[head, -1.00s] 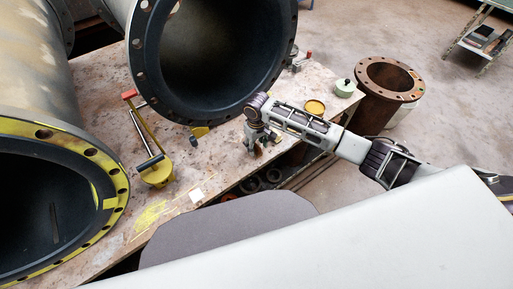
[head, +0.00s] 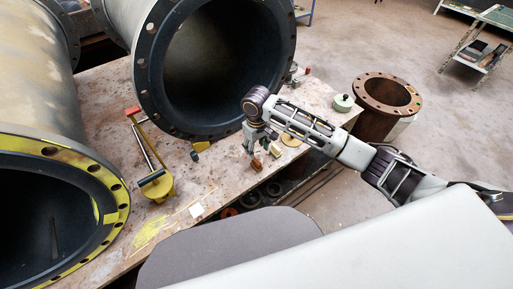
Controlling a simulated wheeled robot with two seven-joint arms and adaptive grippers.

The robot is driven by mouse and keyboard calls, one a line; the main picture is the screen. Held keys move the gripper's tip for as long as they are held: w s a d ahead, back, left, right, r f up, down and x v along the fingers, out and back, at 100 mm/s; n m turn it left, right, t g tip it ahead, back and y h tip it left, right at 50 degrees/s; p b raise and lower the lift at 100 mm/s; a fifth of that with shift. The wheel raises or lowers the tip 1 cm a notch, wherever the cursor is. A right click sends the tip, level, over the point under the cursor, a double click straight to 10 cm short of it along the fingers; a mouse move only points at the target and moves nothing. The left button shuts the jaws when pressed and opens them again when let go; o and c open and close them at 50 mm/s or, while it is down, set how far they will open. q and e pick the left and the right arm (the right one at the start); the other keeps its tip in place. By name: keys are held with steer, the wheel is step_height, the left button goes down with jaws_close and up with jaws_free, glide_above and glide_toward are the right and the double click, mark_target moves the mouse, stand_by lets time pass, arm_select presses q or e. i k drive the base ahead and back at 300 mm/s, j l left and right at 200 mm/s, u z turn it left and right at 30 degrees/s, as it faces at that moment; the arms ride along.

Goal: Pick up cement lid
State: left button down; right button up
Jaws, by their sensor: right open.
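My right gripper (head: 257,151) reaches over the front edge of the workbench (head: 222,168), pointing down, open. A small brown piece (head: 256,163) shows just below its fingers, and a small yellowish block (head: 274,150) is just right of them. I cannot tell whether the fingers touch either. A flat tan disc (head: 291,140), perhaps the cement lid, lies on the bench right of the gripper, partly behind my right forearm. Its identity is not certain. My left gripper is out of view.
Large rubber-lined pipes with bolted flanges stand at the back (head: 215,65) and left (head: 60,205). A pale green pot (head: 343,102) and a rusty flanged pipe (head: 387,95) are at the right.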

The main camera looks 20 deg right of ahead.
mark_target(289, 140)
steer(key=z, duration=1.2)
